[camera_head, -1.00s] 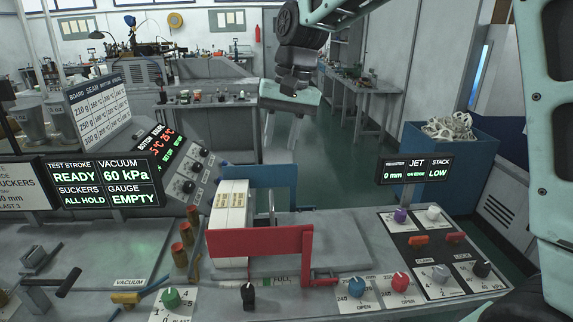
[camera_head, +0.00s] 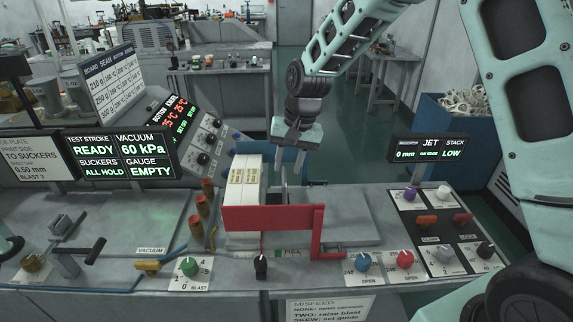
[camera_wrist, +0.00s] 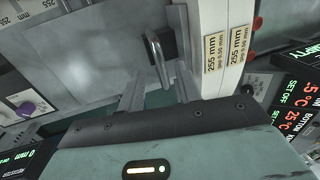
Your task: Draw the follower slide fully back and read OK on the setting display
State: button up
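A white stack of boards (camera_head: 247,190), with "255 mm" labels, stands on the grey bed between a red guide (camera_head: 262,218) and a blue guide (camera_head: 250,158). What looks like the follower slide is a dark block with a metal loop handle (camera_wrist: 154,62), beside the stack in the wrist view. My gripper (camera_wrist: 161,78) is open above it, fingers apart, with the handle ahead between them. In the head view my gripper (camera_head: 292,170) points down right of the stack; the red guide hides the handle's surroundings.
The jet display (camera_head: 427,149) reads 0 mm and LOW. Knobs and switches crowd the front panel, including a blue knob (camera_head: 363,261) and a red knob (camera_head: 404,259). The bed (camera_head: 350,215) right of the stack is clear. A blue bin (camera_head: 452,150) stands behind.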

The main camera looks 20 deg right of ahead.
jog(key=shift+w+a+f, duration=0.1)
jog(key=shift+a+f, duration=0.05)
jog(key=shift+f, duration=0.5)
jog(key=shift+a+f, duration=0.1)
jog(key=shift+f, duration=0.5)
grip_shut()
jog(key=shift+d, duration=0.1)
jog(key=s+d, duration=0.4)
jog(key=d, duration=0.8)
jog(key=s+d+b, duration=0.1)
jog(key=s+d, duration=0.3)
jog(key=d, duration=0.9)
grip_release()
jog(key=shift+s+d, duration=0.1)
